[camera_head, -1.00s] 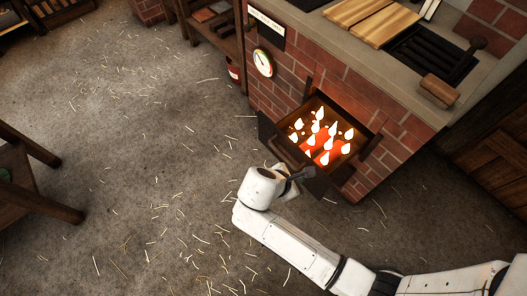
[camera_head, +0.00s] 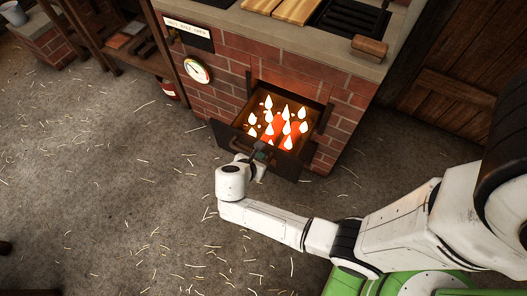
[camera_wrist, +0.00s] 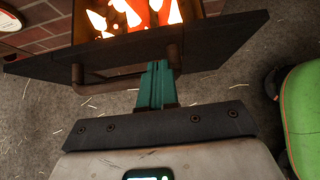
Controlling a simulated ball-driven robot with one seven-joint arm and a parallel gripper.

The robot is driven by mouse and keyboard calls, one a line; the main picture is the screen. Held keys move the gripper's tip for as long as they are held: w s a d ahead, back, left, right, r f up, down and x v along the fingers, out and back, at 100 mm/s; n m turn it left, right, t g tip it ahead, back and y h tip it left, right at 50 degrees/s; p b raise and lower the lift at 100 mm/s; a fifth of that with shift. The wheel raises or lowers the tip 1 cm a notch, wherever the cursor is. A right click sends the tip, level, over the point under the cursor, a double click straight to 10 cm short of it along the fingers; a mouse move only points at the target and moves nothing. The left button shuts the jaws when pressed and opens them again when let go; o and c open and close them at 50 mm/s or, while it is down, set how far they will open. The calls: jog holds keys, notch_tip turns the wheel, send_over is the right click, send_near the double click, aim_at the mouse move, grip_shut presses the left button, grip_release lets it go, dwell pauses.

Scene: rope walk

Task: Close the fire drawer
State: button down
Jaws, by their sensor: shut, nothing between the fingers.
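The fire drawer (camera_head: 228,138) sticks out of the front of the brick stove, open, with flames and glowing coals inside. In the wrist view its dark front panel (camera_wrist: 220,45) spans the top, with a brown bar handle (camera_wrist: 105,82) on its outer face. My gripper (camera_head: 258,152) is at the outer side of the drawer front, by the handle. In the wrist view its teal fingers (camera_wrist: 157,72) are shut together with nothing between them. Their tips overlap the handle's right part and the panel's lower edge. I cannot tell whether they touch.
The brick stove (camera_head: 345,125) carries a dial gauge (camera_head: 198,70) and a sign above the drawer. A wooden block (camera_head: 369,46) sits on its top edge. A wooden door (camera_head: 450,85) is at the right. A shelf (camera_head: 130,45) stands at the left. The straw-strewn floor (camera_head: 100,170) is open.

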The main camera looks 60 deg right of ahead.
aim_at(268, 148)
jog(key=shift+d+r, duration=0.1)
jog(key=shift+d, duration=1.3)
jog(key=shift+d, duration=0.1)
jog(key=w+d+b, duration=0.1)
jog(key=d+b, duration=0.1)
jog(key=d, duration=2.4)
jog(key=shift+d, duration=0.15)
jog(key=shift+r, duration=0.1)
